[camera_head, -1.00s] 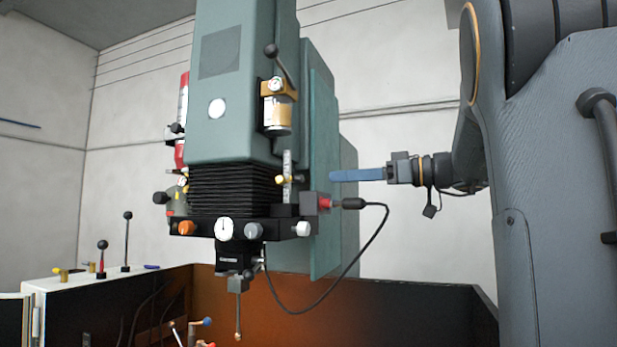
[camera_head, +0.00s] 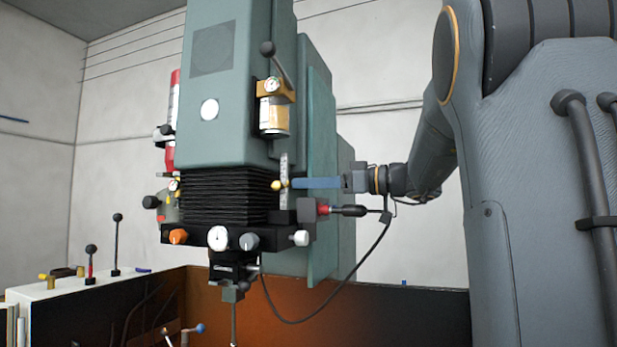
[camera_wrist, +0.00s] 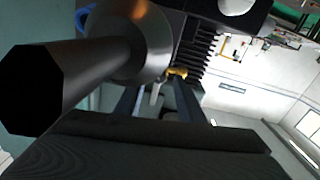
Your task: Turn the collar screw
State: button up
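A small yellow knob screw (camera_head: 276,185) sits beside the graduated silver scale (camera_head: 284,165) on the right of the machine head; I take it as the collar screw, but cannot be sure. My gripper (camera_head: 293,183) reaches in from the right, its blue fingers level with the knob and their tips close to the scale. Whether they touch is unclear. In the wrist view the two fingers (camera_wrist: 158,92) stand apart, with a pale rod-like part showing between them. A yellow part (camera_wrist: 178,72) shows just beyond the fingertips. The gripper is open.
A red-ended plug (camera_head: 322,209) with a black cable (camera_head: 375,245) sits just below my fingers. A large dark cylindrical part (camera_wrist: 85,70) is close in the wrist view. The green machine column (camera_head: 320,120) stands behind the fingers. White wall lies beyond.

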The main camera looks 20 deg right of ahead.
jog(key=shift+w+a, duration=0.25)
jog(key=shift+w, duration=0.05)
grip_shut()
jog(key=m+b, duration=0.3)
jog(key=b, duration=0.1)
jog(key=shift+f, duration=0.15)
jog(key=shift+m+b, duration=1)
jog(key=shift+m, duration=1.2)
jog(key=shift+r+g, duration=0.2)
jog(key=shift+g, duration=0.1)
